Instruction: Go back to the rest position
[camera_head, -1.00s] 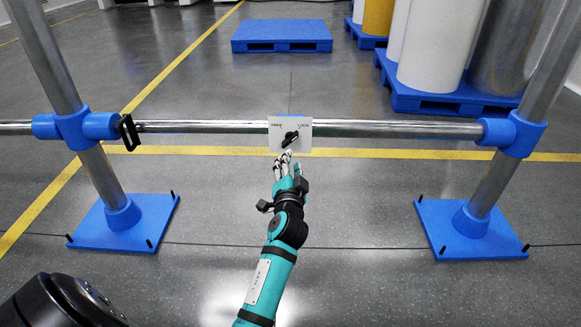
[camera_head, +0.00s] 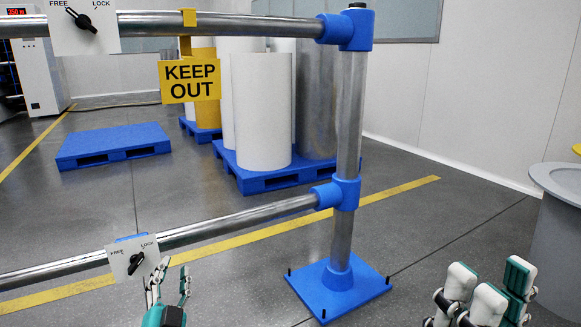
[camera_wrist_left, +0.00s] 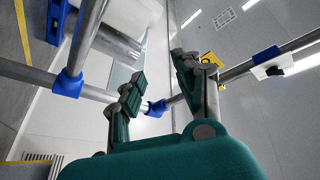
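My left gripper (camera_head: 170,287) is below the lower switch plate (camera_head: 121,258) in the head view, with its fingers apart and nothing seen between them. In the left wrist view its two visible finger groups (camera_wrist_left: 160,88) are spread apart and empty. The lower plate's dark knob (camera_head: 136,263) slants up toward LOCK. I cannot tell the exact gap between fingertips and plate. My right gripper (camera_head: 488,285) stands at the bottom right with its fingers extended and apart, no object seen in it. Its base is cut off by the frame's edge.
A metal rail frame (camera_head: 245,216) with blue joints crosses ahead, its blue foot (camera_head: 370,289) on the floor. A yellow KEEP OUT sign (camera_head: 190,81) hangs from the upper rail beside the upper switch plate (camera_head: 110,40). A grey round-topped object (camera_head: 560,235) stands at right.

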